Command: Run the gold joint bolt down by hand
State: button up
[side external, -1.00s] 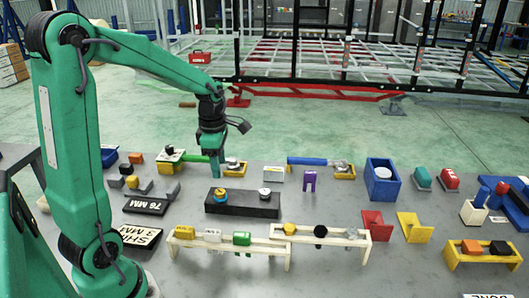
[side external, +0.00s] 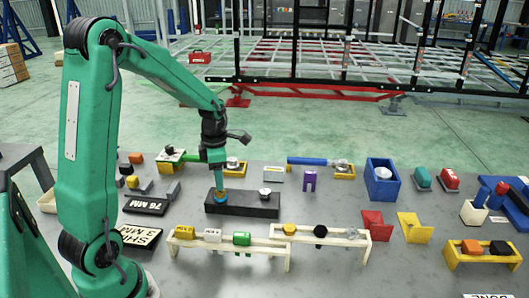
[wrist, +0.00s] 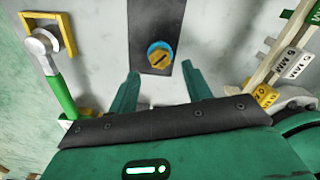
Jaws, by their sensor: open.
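The gold joint bolt (side external: 219,195) stands in a blue ring (side external: 216,206) on the left end of a black block (side external: 250,208). In the wrist view the bolt's gold head (wrist: 160,57) has a dark slot, and the blue ring shows around it on the dark block (wrist: 152,20). My gripper (side external: 217,178) points down just above the bolt, its fingers partly overlapping in the side view. In the wrist view my gripper (wrist: 161,79) is open, its two green fingers apart and empty, with the bolt between and slightly beyond the tips.
A silver piece (side external: 265,192) stands on the block's right end. Behind is a green-handled wrench (side external: 182,157), also left in the wrist view (wrist: 58,85). Cream racks (side external: 225,252) with coloured pieces stand in front.

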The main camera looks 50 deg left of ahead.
aim_at(220, 193)
jog(key=shift+f, duration=2.15)
jog(key=shift+c, duration=0.4)
jog(key=c, duration=0.9)
jog(key=shift+m, duration=0.4)
